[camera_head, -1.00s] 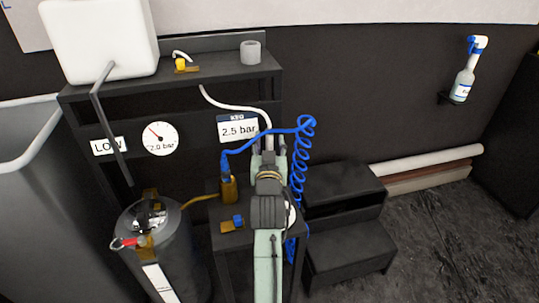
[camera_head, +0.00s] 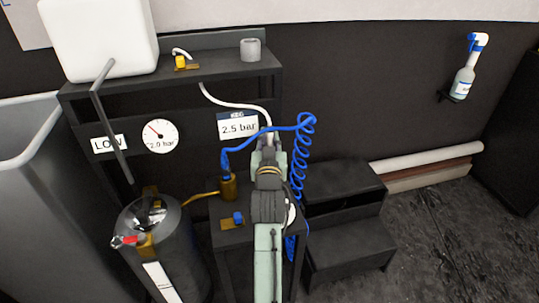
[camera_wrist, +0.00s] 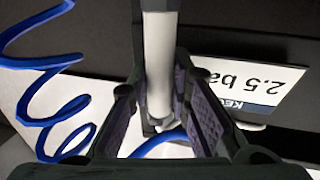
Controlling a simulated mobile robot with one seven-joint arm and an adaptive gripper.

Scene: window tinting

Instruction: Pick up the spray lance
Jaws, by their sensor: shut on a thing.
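The spray lance (camera_head: 236,106) is a thin white tube. In the head view it curves from my gripper up and left toward the shelf edge. In the wrist view the lance (camera_wrist: 158,60) is a pale cylinder running down between the two dark fingers. My gripper (camera_wrist: 167,128) is shut on it. In the head view my gripper (camera_head: 270,142) is in front of the shelf unit, mostly hidden by my wrist. A blue coiled hose (camera_head: 303,165) hangs right of the gripper, and its straight part runs left to a brass fitting (camera_head: 228,186).
A shelf (camera_head: 215,66) holds a white tank (camera_head: 98,40) and a grey cup (camera_head: 250,50). A metal keg (camera_head: 150,225) stands at lower left. Black steps (camera_head: 345,188) stand close right of my arm. A spray bottle (camera_head: 463,82) hangs on the wall. Floor at right is free.

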